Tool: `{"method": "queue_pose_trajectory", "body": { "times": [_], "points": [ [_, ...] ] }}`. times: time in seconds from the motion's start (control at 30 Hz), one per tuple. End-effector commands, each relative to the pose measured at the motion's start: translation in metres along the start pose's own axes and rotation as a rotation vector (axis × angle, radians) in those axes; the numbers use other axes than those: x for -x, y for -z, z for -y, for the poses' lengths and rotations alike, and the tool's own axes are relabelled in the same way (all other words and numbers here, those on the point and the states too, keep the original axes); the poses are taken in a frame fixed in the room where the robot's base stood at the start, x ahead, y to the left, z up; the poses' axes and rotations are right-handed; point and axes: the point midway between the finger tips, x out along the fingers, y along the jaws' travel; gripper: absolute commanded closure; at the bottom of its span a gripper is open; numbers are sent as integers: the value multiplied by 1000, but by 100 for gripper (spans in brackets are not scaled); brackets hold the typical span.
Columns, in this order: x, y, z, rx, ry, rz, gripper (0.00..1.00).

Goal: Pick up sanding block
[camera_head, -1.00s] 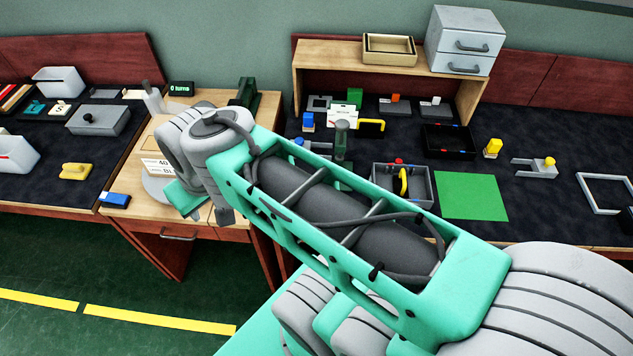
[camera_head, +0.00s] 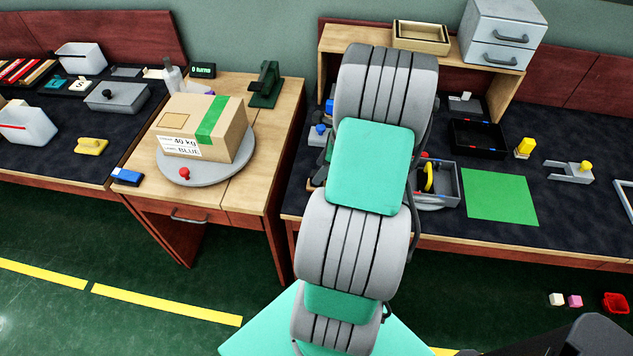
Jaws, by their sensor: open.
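I cannot tell for certain which thing is the sanding block. A yellow block with a raised grip (camera_head: 92,147) lies on the dark mat of the left bench. A small blue and white block (camera_head: 126,177) lies at the front left corner of the wooden desk. Both are free and nothing touches them from above. My gripper does not show; my raised arm fills the middle of the view and likely hides it.
A cardboard box (camera_head: 228,140) sits on a round grey turntable (camera_head: 243,160) on the wooden desk. A grey lidded case (camera_head: 112,97) and a tilted white bin (camera_head: 25,126) stand near the yellow block. A green mat (camera_head: 500,197) lies on the right bench.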

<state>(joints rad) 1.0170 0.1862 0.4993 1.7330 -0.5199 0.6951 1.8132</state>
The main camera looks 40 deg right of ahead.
Motion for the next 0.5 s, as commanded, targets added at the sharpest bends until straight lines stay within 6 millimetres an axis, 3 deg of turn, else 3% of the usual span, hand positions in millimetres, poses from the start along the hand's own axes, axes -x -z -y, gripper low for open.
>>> {"method": "queue_pose_trajectory", "body": {
  "times": [0.1,0.2,0.4,0.5],
  "points": [
    [-22,-1,0,1,-5,1,47],
    [-32,0,1,1,-1,-1,47],
    [-33,0,1,1,0,-1,47],
    [-33,0,1,2,0,-1,55]
  ]
}}
